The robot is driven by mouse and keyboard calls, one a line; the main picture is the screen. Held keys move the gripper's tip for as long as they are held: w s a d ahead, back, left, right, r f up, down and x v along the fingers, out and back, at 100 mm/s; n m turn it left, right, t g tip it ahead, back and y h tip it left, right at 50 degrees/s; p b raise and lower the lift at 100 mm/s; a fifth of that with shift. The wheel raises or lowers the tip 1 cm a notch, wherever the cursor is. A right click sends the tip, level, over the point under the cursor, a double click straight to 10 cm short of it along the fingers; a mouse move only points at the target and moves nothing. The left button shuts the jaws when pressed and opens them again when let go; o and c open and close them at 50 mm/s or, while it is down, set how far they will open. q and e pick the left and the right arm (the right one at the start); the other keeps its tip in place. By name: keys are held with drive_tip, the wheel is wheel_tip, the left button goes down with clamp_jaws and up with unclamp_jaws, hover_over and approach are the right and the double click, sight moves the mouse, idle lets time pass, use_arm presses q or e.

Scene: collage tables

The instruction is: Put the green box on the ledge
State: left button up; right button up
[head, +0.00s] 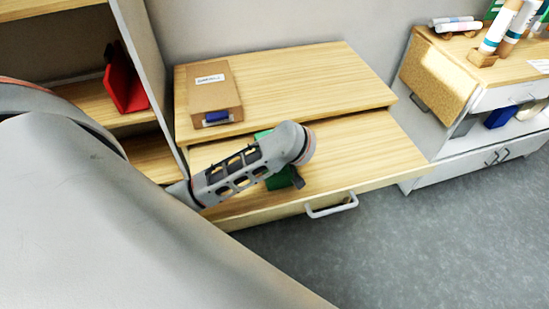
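A green box (282,179) is mostly hidden behind my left arm, on or just above the lower wooden surface (365,150). Green also shows above the arm, so the box spans behind the wrist. My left gripper (297,179) shows only as a small dark part beside the box's right edge; its fingertips and any contact are hidden. A raised wooden top (300,80) lies behind the lower surface, one step higher. I cannot tell which surface is the ledge. My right gripper is out of view.
A brown box (214,96) with a white label and blue patch stands at the left of the raised top. A shelf with a red object (124,80) is at left. A white cabinet (480,105) with rolls stands at right. The raised top's right part is clear.

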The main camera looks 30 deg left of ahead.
use_arm(q)
drive_tip(key=shift+f, duration=0.15)
drive_tip(key=o, duration=1.1)
drive_tip(key=shift+f, duration=0.1)
drive_tip(key=shift+o, duration=0.2)
